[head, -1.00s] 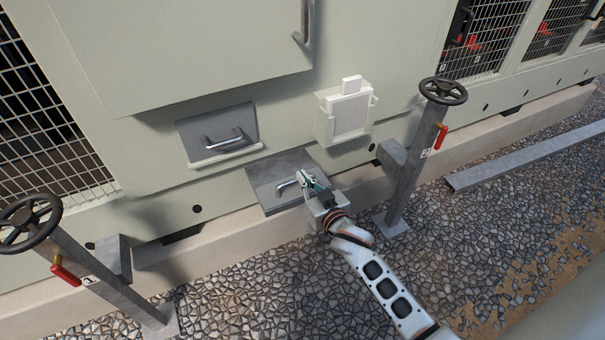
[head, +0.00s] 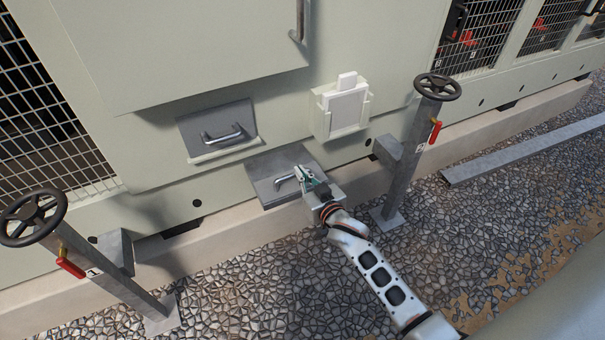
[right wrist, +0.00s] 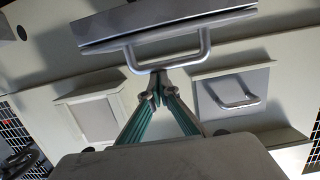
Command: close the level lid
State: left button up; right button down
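A grey metal lid (head: 262,168) stands out from the lower front of the pale cabinet, nearly flat and open. A bent bar handle (head: 284,183) is on it. In the right wrist view the lid (right wrist: 165,24) is seen almost edge-on at the top, with its handle (right wrist: 205,45) below it. My right gripper (head: 302,176) is at the handle. Its fingers (right wrist: 158,88) converge with their tips together at the handle's bar; they look shut and not wrapped around it. Whether they touch the bar is hard to tell. My left gripper is not in view.
A second grey panel with a handle (head: 222,134) lies against the cabinet, upper left. A white box (head: 340,108) is mounted at the right. Valve posts with handwheels (head: 437,88) (head: 32,218) stand on both sides. The stony ground (head: 270,280) in front is clear.

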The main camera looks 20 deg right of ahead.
notch_tip(320, 180, up, 5)
jog(key=p, duration=0.2)
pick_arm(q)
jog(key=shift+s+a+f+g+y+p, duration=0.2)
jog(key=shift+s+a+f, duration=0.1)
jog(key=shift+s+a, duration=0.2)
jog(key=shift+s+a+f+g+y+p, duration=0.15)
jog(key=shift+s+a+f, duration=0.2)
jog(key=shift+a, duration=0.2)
pick_arm(e)
jog(key=s+f, duration=0.2)
jog(key=s, duration=0.7)
jog(key=shift+d+f, duration=0.15)
jog(key=shift+f, duration=0.15)
